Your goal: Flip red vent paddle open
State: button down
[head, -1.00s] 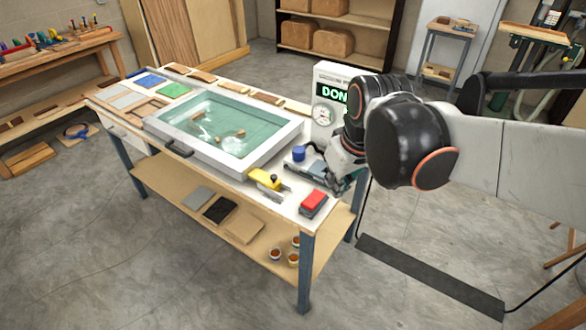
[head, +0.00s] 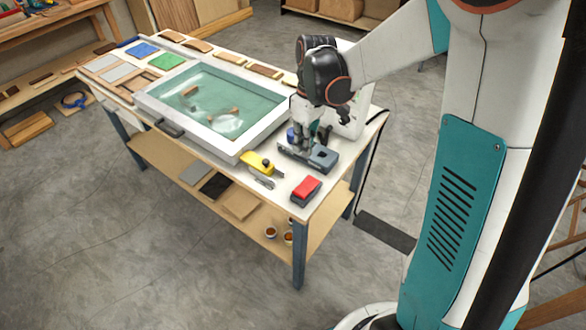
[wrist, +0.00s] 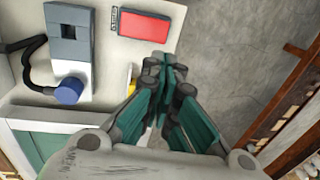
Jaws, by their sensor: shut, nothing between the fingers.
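The red paddle (head: 306,187) lies on a dark base at the front right corner of the bench; its red top looks flat. In the wrist view, the red paddle (wrist: 144,26) is at the top, beyond my fingertips and a little left. My gripper (wrist: 165,62) is shut and empty, apart from the paddle. In the head view, my gripper (head: 303,143) points down over the bench near a grey pump-like block, behind the paddle. Its fingertips are hard to make out there.
The grey block (head: 322,157) with a blue knob (wrist: 68,90) and black hose stands beside the gripper. A yellow-handled tool (head: 257,163) lies left of the paddle. A white-framed glass panel (head: 263,139) fills the bench middle. Floor is clear in front.

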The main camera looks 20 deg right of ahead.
aim_at(297, 189)
jog(key=shift+w+f, duration=0.1)
jog(key=shift+f, duration=0.05)
jog(key=f+b, duration=0.1)
jog(key=f, duration=0.3)
jog(key=a+f+b, duration=0.1)
jog(key=f+b, duration=0.1)
jog(key=f, duration=0.3)
jog(key=s+f+b, duration=0.1)
jog(key=f, duration=0.3)
jog(key=shift+s+a+f, duration=0.1)
jog(key=shift+a+f, duration=0.15)
jog(key=shift+f, duration=0.15)
jog(key=shift+s+a+f+t+h+b, duration=0.15)
jog(key=shift+a+f+t+h+b, duration=0.2)
jog(key=shift+f+h+b, duration=0.3)
jog(key=shift+d+r, duration=0.1)
jog(key=shift+r, duration=0.1)
jog(key=shift+d, duration=0.1)
jog(key=shift+r+p, duration=0.5)
jog(key=shift+r, duration=0.3)
